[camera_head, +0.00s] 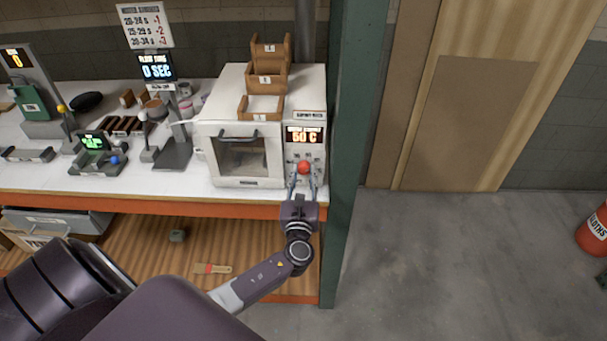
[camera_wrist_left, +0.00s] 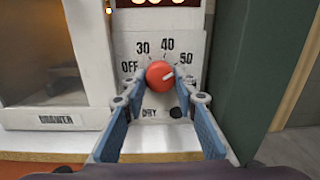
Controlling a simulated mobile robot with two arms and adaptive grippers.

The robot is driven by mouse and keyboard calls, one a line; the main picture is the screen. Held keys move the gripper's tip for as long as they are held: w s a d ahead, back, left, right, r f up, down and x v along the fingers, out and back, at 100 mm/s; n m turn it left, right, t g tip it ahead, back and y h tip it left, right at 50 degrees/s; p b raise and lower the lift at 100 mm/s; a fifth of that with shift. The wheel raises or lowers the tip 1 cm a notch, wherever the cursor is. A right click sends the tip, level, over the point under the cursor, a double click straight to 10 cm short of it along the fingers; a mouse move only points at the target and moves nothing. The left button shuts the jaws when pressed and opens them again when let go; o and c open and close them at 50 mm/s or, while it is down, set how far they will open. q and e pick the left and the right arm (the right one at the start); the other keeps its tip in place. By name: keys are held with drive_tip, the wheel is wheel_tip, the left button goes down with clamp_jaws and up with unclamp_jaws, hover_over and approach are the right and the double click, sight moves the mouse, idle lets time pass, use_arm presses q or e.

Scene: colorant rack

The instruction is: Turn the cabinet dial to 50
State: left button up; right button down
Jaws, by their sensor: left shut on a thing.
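The cabinet dial (camera_head: 304,168) is a round red knob on the front panel of the white drying cabinet (camera_head: 236,183). In the left wrist view the dial (camera_wrist_left: 160,76) has a white mark that points up and right, toward the 50 on the printed scale of OFF, 30, 40 and 50. The display (camera_head: 304,135) above it reads 50 C in the head view. My left gripper (camera_head: 303,182) is shut on the dial, with a finger on each side of it; the fingers (camera_wrist_left: 160,95) also show in the left wrist view. My right gripper is not in view.
A green post (camera_head: 350,130) stands close to the right of the cabinet. Wooden trays (camera_head: 262,108) sit on its top. Dosing stands and small items crowd the bench to the left. The floor (camera_head: 440,260) at right is mostly clear.

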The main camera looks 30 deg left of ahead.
use_arm(q)
drive_tip(key=shift+f, duration=0.15)
drive_tip(key=o, duration=1.2)
drive_tip(key=shift+c, duration=0.2)
drive_tip(key=v, duration=1.2)
